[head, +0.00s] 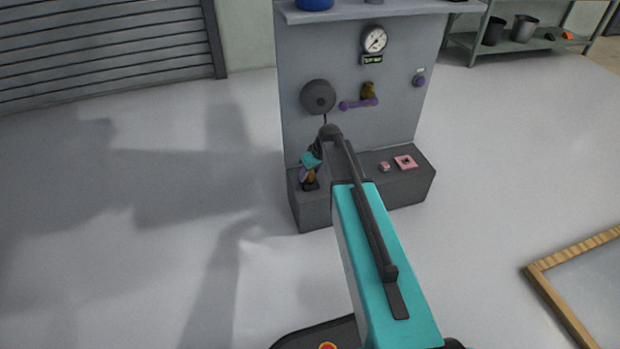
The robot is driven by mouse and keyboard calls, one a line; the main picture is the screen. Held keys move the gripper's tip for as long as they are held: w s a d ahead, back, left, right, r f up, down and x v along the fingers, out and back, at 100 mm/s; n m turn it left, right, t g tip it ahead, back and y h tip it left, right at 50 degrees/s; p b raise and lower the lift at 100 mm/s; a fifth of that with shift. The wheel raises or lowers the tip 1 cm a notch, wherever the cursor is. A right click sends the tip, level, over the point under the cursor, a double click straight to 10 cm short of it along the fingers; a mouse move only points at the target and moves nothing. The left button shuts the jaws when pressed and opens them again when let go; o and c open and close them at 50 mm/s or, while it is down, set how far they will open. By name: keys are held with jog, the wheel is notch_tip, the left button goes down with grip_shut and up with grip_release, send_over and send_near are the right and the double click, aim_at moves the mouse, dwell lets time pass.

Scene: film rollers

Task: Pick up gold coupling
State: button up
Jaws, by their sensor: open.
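A small gold-brown piece (311,177), which looks like the gold coupling, shows low at the left end of the dark grey ledge. My gripper (308,170) hangs at the end of my arm right over this spot, with teal and dark parts, and is open. The gold piece shows at or between its fingers; I cannot tell whether they touch it. A purple part sits just beside it, and a dark part lies below it. Another gold-brown piece (368,91) is on the upright grey panel, behind a purple lever (358,104).
The grey panel (345,60) carries a dial gauge (374,39), a round dark disc (318,97) and a purple knob (419,81). Pink pieces (405,162) lie on the ledge (418,182) at right. A wood-framed board (570,285) is at lower right. The floor at left is clear.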

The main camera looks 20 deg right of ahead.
dwell(0.6)
grip_shut()
jog(key=shift+r, duration=0.1)
jog(key=shift+r+p, duration=0.95)
jog(key=shift+r, duration=0.35)
jog(key=s+a+r+p, duration=0.1)
jog(key=s+p, duration=0.4)
jog(key=s, duration=1)
jog(key=shift+s+a+r, duration=0.4)
jog(key=shift+r, duration=0.15)
jog(key=shift+w+d, duration=0.1)
